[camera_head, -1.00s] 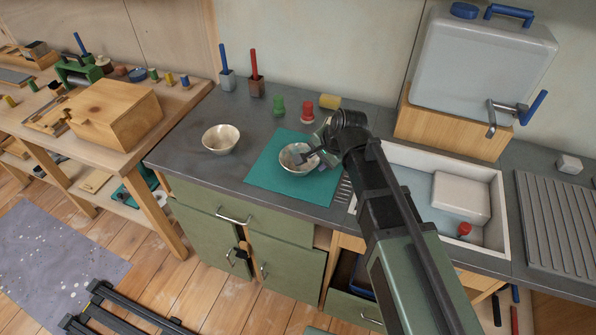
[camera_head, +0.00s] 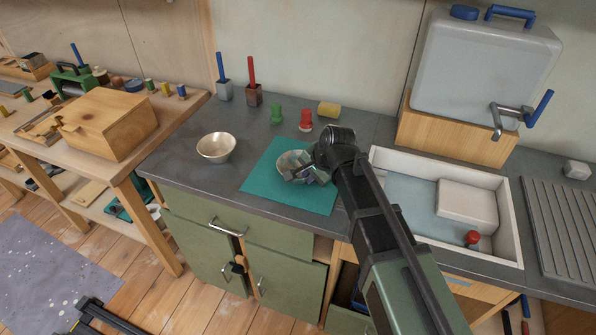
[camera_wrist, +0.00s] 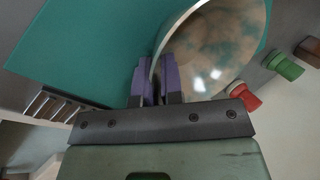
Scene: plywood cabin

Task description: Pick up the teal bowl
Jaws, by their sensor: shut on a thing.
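The teal bowl (camera_head: 288,160) is over the teal mat (camera_head: 262,182) on the grey counter. In the wrist view the bowl (camera_wrist: 215,48) is pale cream with blotchy teal patches inside, and its wall stands between my purple fingers. My gripper (camera_head: 316,174) is shut on the near right part of the rim. The gripper also shows in the wrist view (camera_wrist: 155,70). The bowl looks tilted in the head view. My gripper and wrist hide part of it, and I cannot tell whether its base touches the mat.
A plain cream bowl (camera_head: 216,147) stands to the left on the counter. A white sink (camera_head: 510,215) lies to the right. The counter's front left is clear.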

